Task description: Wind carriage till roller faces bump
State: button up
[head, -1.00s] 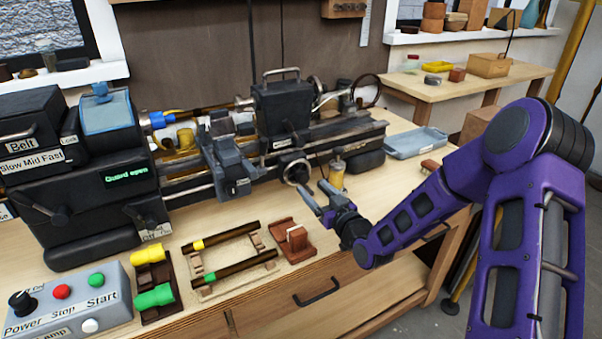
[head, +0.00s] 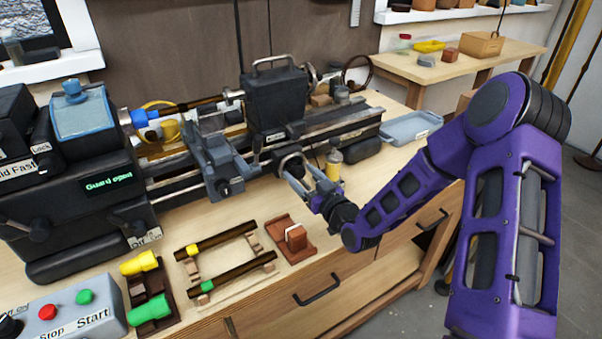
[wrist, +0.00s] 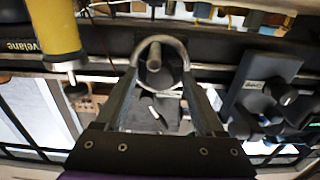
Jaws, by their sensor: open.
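The lathe's round handwheel (head: 290,164) is on the front of the bed, below a black box-shaped unit (head: 276,103) with a top handle. A grey-blue slide unit (head: 212,160) sits on the bed to its left. My gripper (head: 299,176) is open at the handwheel. In the wrist view, the grey wheel rim (wrist: 161,41) shows between and just beyond my spread fingers (wrist: 161,80); I cannot tell whether they touch it. A dark rod (head: 192,105) runs from the blue collar along the lathe. I cannot make out the roller or the bump.
A yellow bottle (head: 334,172) stands close to the right of my gripper; it also shows in the wrist view (wrist: 55,28). A brown stand (head: 290,240) and a rod rack (head: 220,265) lie in front. A blue-grey tray (head: 410,127) is at right.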

grip_shut()
jog(key=shift+f+n+b, duration=0.15)
jog(key=shift+n+b, duration=0.15)
jog(key=shift+b, duration=0.3)
